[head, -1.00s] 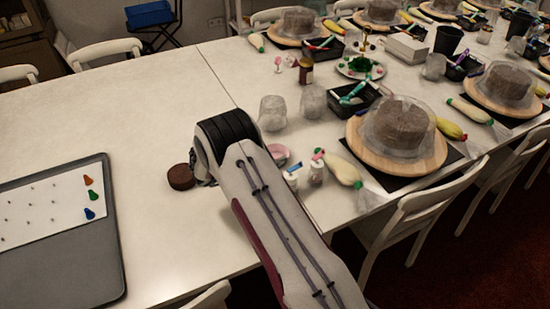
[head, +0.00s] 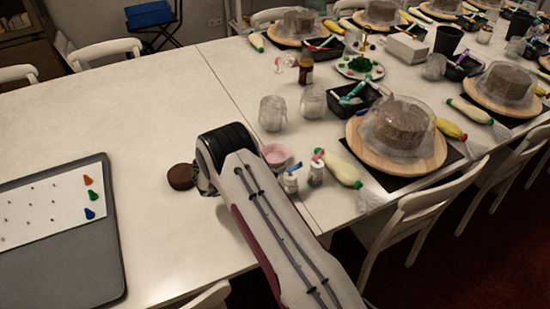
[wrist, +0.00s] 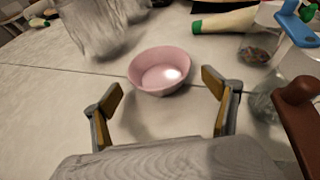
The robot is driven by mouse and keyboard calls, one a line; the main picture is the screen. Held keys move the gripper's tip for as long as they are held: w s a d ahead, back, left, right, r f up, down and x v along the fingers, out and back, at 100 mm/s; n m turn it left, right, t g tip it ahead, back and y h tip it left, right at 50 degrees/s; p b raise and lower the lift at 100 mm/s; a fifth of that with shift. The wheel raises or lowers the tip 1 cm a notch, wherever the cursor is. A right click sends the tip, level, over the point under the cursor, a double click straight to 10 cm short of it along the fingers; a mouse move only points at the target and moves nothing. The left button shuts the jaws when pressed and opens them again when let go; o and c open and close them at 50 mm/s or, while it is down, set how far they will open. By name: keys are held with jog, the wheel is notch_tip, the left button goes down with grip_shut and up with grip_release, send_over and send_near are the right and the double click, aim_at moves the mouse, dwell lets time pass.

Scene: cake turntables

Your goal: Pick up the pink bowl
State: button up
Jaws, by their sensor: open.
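The pink bowl (wrist: 160,72) stands upright on the white table in the wrist view, just ahead of and between my open fingers. It looks empty. In the head view the pink bowl (head: 276,154) shows to the right of my arm, partly hidden by it. My gripper (wrist: 163,108) is open with nothing between its fingertips, and the bowl lies a little beyond the tips. In the head view my arm hides most of the gripper.
Small jars (head: 291,179) stand right of the bowl, with a piping bag (head: 340,169) beyond them. Clear crumpled cups (head: 272,113) stand behind the bowl. A brown round object (head: 181,176) sits left of my gripper. The table's left-middle area is clear.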

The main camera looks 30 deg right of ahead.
aim_at(275, 157)
jog(key=shift+x, duration=1.45)
jog(key=shift+r, duration=0.1)
jog(key=c, duration=1.3)
